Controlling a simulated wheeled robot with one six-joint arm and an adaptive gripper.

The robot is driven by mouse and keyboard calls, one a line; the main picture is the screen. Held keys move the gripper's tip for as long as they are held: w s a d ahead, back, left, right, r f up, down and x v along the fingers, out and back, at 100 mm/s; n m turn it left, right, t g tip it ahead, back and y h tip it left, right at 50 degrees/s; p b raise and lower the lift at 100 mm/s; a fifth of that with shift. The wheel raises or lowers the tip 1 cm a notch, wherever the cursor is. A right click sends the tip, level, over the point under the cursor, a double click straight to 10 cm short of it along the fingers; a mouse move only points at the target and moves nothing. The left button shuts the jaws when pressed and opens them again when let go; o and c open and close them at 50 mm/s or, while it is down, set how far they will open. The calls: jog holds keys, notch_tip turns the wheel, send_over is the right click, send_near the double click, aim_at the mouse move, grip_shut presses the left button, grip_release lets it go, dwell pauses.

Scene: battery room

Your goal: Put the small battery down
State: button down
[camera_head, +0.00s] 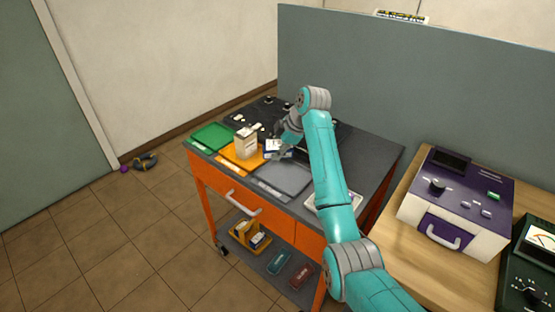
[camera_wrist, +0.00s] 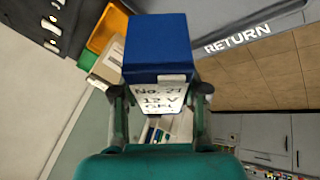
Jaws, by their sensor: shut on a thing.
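The small battery (camera_wrist: 157,48) is a blue block with a white printed label. My gripper (camera_wrist: 160,100) is shut on it, one finger on each side in the wrist view. In the head view my gripper (camera_head: 278,153) is over the cart, and the battery (camera_head: 272,146) shows partly behind it as blue and white. It appears near the back of the orange tray (camera_head: 229,156) and grey tray (camera_head: 290,187). I cannot tell whether its underside touches anything. A label reading RETURN (camera_wrist: 237,39) shows beside grey surface in the wrist view.
A cream box (camera_head: 246,145) stands on the orange tray. The green tray (camera_head: 208,136) looks empty, and the grey tray has free room. A dark panel with light fittings (camera_head: 252,112) lies behind. A purple-and-white device (camera_head: 455,207) stands on the wooden bench at right.

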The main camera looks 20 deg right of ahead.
aim_at(282, 174)
notch_tip(282, 174, up, 2)
jog(key=shift+r, duration=0.1)
jog(key=shift+d+r+m, duration=0.1)
jog(key=shift+r+m, duration=0.05)
jog(key=shift+m, duration=0.15)
jog(key=m, duration=0.3)
jog(key=d+m, duration=0.1)
jog(key=shift+s+d+m+h, duration=0.1)
jog(key=shift+s+m+h, duration=0.2)
jog(key=shift+s+h, duration=0.1)
jog(key=m, duration=0.2)
jog(key=d+m, duration=0.1)
jog(key=m, duration=0.1)
jog(key=shift+s+g, duration=0.3)
jog(key=shift+s, duration=0.05)
jog(key=shift+f, duration=5.05)
jog(key=shift+f, duration=0.15)
jog(key=c, duration=0.6)
grip_release()
